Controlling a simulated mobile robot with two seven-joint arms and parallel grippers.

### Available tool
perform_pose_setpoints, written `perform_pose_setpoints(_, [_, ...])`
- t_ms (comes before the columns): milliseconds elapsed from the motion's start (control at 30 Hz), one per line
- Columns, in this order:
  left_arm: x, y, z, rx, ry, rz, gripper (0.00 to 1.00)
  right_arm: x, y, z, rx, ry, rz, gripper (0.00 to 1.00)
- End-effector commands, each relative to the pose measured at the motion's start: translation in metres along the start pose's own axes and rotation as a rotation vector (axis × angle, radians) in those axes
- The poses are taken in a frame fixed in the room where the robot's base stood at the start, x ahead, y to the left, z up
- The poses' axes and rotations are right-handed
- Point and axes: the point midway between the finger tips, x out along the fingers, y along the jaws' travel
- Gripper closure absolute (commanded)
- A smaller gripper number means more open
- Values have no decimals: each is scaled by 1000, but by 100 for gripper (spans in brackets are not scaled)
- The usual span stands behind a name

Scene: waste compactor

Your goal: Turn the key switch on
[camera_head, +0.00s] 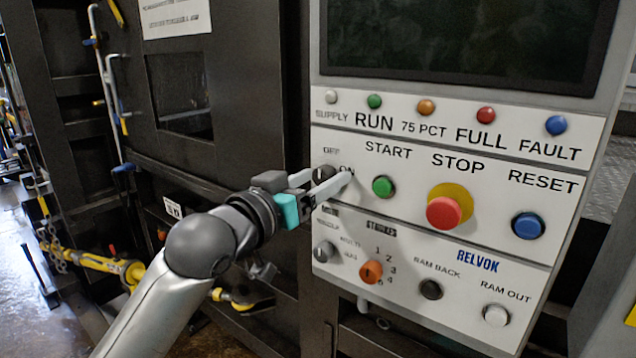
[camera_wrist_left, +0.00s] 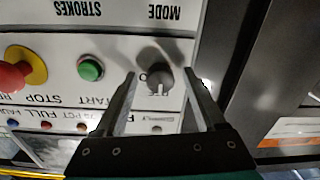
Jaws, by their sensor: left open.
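In the left wrist view, which shows the panel upside down, the key switch (camera_wrist_left: 159,77) has a pale pointer bar, upright in the picture. My left gripper (camera_head: 331,177) is open at the panel and partly covers the switch. In the left wrist view its fingers (camera_wrist_left: 160,74) stand on either side of the knob with gaps. Whether the fingertips touch the panel is unclear.
Right of the switch are the green START button (camera_head: 383,186), the red STOP button (camera_head: 443,212) on yellow, and the blue RESET button (camera_head: 528,225). Below are the grey mode knob (camera_head: 324,251) and orange strokes knob (camera_head: 371,271). A dark screen (camera_head: 460,40) is above.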

Motion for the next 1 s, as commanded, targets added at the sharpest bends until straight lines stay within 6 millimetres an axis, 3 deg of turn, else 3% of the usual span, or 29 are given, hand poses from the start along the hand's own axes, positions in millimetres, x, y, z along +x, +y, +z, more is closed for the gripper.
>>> perform_pose_setpoints(233, [0, 0, 0, 0, 1, 0, 30, 0, 0, 0, -1, -1, 0, 34])
perform_pose_setpoints(833, [0, 0, 0, 0, 0, 0, 98, 0, -1, 1, -2, -1, -2, 34])
perform_pose_setpoints(1000, [0, 0, 0, 0, 0, 0, 100, 0, -1, 1, -2, -1, -2, 34])
